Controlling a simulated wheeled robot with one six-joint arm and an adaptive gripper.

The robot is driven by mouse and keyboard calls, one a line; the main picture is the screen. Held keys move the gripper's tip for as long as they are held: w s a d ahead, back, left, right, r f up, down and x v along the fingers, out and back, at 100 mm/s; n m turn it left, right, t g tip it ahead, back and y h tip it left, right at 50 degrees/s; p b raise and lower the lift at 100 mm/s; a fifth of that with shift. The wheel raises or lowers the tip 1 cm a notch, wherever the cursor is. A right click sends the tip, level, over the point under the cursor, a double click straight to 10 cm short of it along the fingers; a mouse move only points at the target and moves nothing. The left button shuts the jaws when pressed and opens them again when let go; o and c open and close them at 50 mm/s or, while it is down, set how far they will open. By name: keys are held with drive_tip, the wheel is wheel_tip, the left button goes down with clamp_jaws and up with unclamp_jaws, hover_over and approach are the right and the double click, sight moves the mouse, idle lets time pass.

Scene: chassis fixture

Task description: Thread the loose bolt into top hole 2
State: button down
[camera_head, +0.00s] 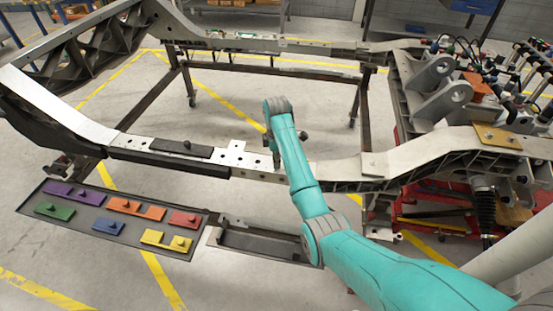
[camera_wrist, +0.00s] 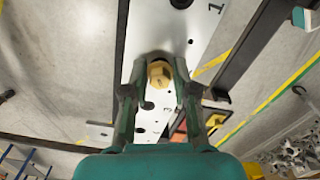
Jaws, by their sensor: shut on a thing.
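A brass-coloured hex-headed bolt (camera_wrist: 160,72) sits between the fingertips of my gripper (camera_wrist: 159,80) in the wrist view, with its head toward the camera. My gripper is shut on it. Behind it is the pale top plate (camera_wrist: 200,25) of the rail, with dark holes and printed numbers. One large hole lies above the bolt in the picture and another lies below it. Whether the bolt's shank is in a hole is hidden by its head. In the head view the white plate (camera_head: 237,153) lies on the near rail, and my arm covers its right part and the fingers.
A dark tray (camera_head: 120,232) with purple, green, blue, orange, red and yellow pieces lies at the lower left. A grey open bin (camera_head: 265,243) is beside it. A dark bar (camera_head: 182,148) lies on the rail left of the plate. Engine-like parts crowd the right.

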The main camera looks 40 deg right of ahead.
drive_tip(key=shift+f, duration=0.15)
idle(0.3)
drive_tip(key=n, duration=1)
drive_tip(key=shift+f, duration=0.15)
